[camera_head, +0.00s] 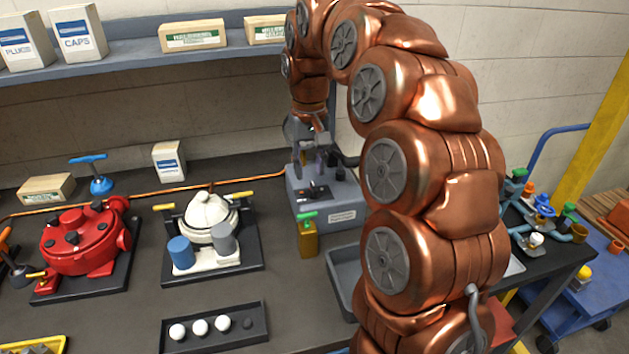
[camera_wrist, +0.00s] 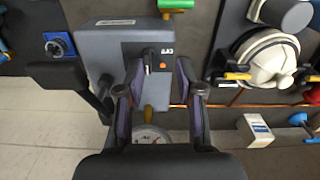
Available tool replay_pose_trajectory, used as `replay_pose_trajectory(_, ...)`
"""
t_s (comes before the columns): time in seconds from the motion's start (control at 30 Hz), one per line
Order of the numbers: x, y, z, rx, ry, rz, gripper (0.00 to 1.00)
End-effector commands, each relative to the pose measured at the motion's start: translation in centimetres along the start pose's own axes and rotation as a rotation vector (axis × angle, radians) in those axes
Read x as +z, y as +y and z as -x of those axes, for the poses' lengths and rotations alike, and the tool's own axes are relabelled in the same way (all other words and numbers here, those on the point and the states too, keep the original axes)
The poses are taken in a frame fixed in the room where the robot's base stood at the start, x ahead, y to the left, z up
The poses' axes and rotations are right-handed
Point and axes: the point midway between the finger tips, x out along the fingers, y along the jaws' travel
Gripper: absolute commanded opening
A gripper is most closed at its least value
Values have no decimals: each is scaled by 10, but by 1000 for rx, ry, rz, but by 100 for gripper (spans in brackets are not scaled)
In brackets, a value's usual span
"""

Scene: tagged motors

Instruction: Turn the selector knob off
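A grey control box (camera_head: 340,196) stands on the bench, and it also shows in the wrist view (camera_wrist: 105,58). On it is a dark upright lever or knob (camera_wrist: 149,56), with small lettering and an orange dot beside it. A round dark knob on a blue plate (camera_wrist: 57,46) shows at the left of the wrist view. I cannot tell which of these is the selector knob, nor its setting. My gripper (camera_wrist: 160,78) is open, its fingers apart and pointing at the box. The lever shows in the gap between them, with no contact visible. In the head view my gripper (camera_head: 312,150) is above the box.
A round gauge (camera_wrist: 150,136) shows below the fingers. A yellow block with a green handle (camera_head: 308,238) stands before the box. A white-topped motor (camera_head: 210,218) and a red motor (camera_head: 82,240) are left. My arm hides the bench behind it.

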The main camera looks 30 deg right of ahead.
Motion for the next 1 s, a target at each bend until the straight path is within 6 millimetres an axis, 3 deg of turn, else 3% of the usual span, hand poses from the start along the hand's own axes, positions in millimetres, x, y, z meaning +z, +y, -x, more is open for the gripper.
replay_pose_trajectory(0.2, -28, 17, 2, 5, 7, -47, 36)
replay_pose_trajectory(0.47, -34, 22, -3, 8, 9, -59, 36)
replay_pose_trajectory(1.0, -33, 22, -59, 7, 7, -58, 36)
